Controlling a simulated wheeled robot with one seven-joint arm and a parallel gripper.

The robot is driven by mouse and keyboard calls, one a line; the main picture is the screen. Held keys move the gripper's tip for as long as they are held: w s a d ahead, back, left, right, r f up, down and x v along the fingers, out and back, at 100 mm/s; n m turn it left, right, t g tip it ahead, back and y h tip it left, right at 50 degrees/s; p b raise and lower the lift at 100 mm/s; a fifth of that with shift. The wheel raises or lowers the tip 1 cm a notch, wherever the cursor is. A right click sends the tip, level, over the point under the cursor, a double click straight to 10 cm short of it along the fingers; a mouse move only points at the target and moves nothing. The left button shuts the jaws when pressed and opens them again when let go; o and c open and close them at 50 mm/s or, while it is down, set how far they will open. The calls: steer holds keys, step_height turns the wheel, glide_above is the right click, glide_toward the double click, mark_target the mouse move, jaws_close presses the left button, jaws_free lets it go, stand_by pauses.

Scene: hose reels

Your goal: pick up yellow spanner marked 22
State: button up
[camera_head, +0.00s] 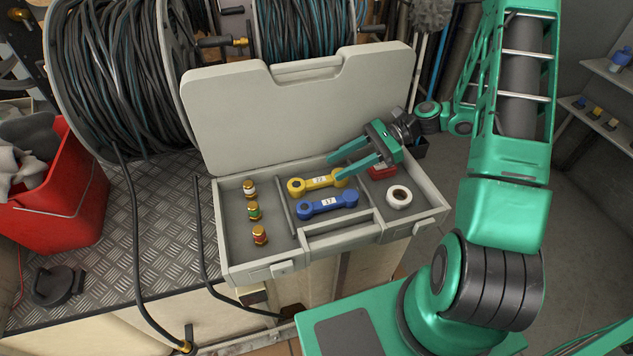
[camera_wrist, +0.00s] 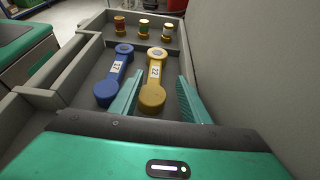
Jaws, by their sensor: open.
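The yellow spanner (camera_head: 316,183) with a label reading 22 lies in the middle compartment of the open grey case (camera_head: 433,203). It also shows in the wrist view (camera_wrist: 154,83). The blue spanner (camera_head: 328,204), marked 17, lies beside it, nearer the case's front. My green gripper (camera_head: 347,167) is open and empty, over the case at the right end of the yellow spanner. In the wrist view my gripper's fingers (camera_wrist: 158,98) stand on either side of the yellow spanner's near end, the left one between the two spanners. Contact cannot be told.
Several brass fittings (camera_head: 253,211) stand in the case's left compartment. A white tape roll (camera_head: 399,197) and a red item (camera_head: 381,172) are in the right one. The raised lid (camera_head: 300,110) stands behind. Hose reels (camera_head: 120,70) and a red bin (camera_head: 62,200) are left and behind.

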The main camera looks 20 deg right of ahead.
mark_target(316, 180)
steer(key=x, duration=0.3)
steer(key=s+x, duration=0.1)
steer(key=x, duration=0.1)
steer(key=shift+a+f, duration=0.1)
steer(key=shift+f, duration=0.05)
steer(key=shift+w+a+f, duration=0.1)
steer(key=shift+a+f, duration=0.15)
steer(key=shift+a, duration=0.3)
steer(key=shift+c, duration=0.3)
jaws_close()
